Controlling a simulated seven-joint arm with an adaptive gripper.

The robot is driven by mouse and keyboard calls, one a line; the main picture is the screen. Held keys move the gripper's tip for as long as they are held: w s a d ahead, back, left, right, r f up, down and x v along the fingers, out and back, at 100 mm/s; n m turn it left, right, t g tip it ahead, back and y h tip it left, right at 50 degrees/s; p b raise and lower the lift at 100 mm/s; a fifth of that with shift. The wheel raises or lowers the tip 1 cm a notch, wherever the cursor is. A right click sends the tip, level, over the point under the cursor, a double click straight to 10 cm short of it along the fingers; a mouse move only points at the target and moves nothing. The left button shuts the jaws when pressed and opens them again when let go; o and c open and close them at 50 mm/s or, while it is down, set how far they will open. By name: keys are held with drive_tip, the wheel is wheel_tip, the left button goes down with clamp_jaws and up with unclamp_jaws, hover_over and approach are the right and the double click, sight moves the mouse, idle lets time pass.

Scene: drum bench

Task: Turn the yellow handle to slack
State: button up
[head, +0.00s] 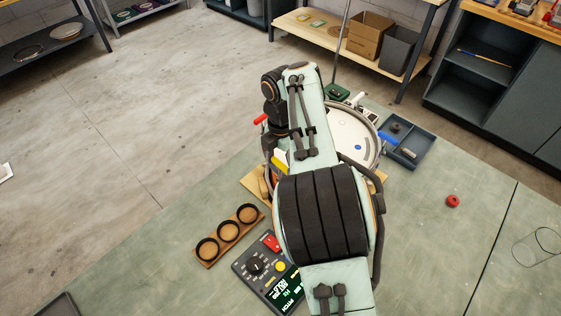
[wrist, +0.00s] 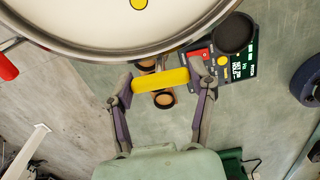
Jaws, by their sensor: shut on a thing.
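In the wrist view, the yellow handle (wrist: 161,80) is a short bar at the edge of the drum, between the two fingers of my gripper (wrist: 163,83). The fingers are shut on its two ends. The white drum head (wrist: 100,18) with its pale rim fills the top of this view. In the head view, my arm covers much of the drum (head: 345,125), and only part of the yellow handle (head: 280,161) shows beside the arm. The fingers are hidden there. A red handle (head: 261,119) and a blue handle (head: 387,138) stick out from the drum's sides.
A pitch meter box (head: 268,272) with a dial and lit screen lies in front of the drum. A wooden holder with three round cups (head: 228,236) is beside it. A dark tray (head: 405,151) and a red round piece (head: 453,201) are to the right.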

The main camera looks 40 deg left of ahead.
sight(280, 163)
drive_tip(key=shift+f, duration=0.15)
drive_tip(key=o, duration=1.2)
drive_tip(key=shift+c, duration=0.2)
wheel_tip(280, 163, up, 12)
